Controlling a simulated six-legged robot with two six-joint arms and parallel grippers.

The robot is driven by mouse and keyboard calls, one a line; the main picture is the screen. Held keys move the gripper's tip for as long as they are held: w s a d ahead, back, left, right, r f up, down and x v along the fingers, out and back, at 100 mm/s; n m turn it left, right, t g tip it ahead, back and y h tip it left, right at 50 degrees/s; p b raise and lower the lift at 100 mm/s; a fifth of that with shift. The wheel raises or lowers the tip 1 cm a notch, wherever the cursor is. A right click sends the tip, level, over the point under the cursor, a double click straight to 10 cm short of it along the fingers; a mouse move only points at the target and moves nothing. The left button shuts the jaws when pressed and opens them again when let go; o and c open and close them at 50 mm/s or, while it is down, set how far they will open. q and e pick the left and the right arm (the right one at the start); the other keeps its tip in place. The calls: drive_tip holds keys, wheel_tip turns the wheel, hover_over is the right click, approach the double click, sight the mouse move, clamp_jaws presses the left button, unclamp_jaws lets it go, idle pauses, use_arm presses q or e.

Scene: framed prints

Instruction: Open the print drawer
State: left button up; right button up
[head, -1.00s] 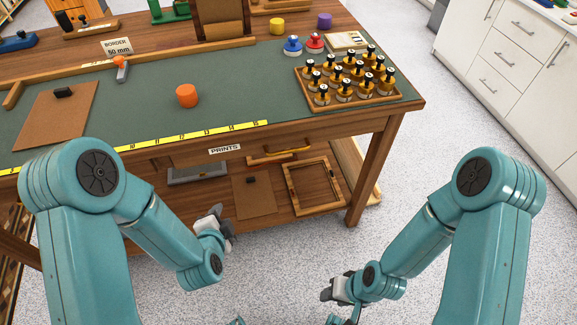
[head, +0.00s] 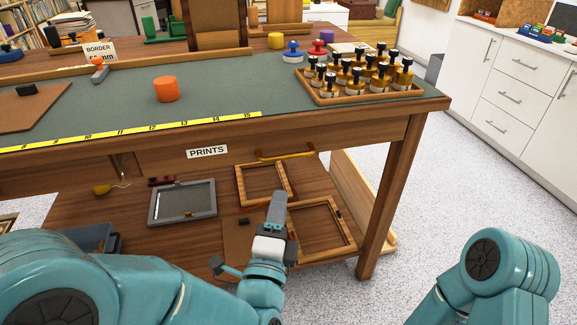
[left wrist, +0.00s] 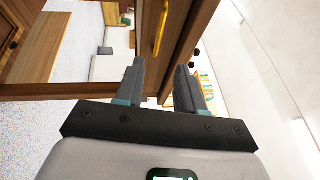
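The print drawer (head: 228,160) is under the bench top, with a white PRINTS label (head: 207,152) on its wooden front. The drawer looks shut. Its brass bar handle (head: 286,153) is on the right part of the front. My left gripper (head: 276,203) is below the handle and in front of the lower shelf, apart from the handle. In the left wrist view its two grey fingers (left wrist: 160,68) are spread with nothing between them, and the handle (left wrist: 161,30) shows beyond their tips. My right gripper is out of view; only part of that arm shows at the lower right.
The green-topped bench (head: 120,95) carries a tray of stampers (head: 360,90) and an orange cylinder (head: 166,89). Wooden frames (head: 322,226) and a grey frame (head: 183,203) lie on the lower shelf. A bench leg (head: 388,195) stands right of the drawer. The floor at right is clear.

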use_arm(q)
drive_tip(key=b+x, duration=0.1)
drive_tip(key=x, duration=1.1)
drive_tip(key=shift+w, duration=0.35)
drive_tip(key=shift+d, duration=0.1)
clamp_jaws()
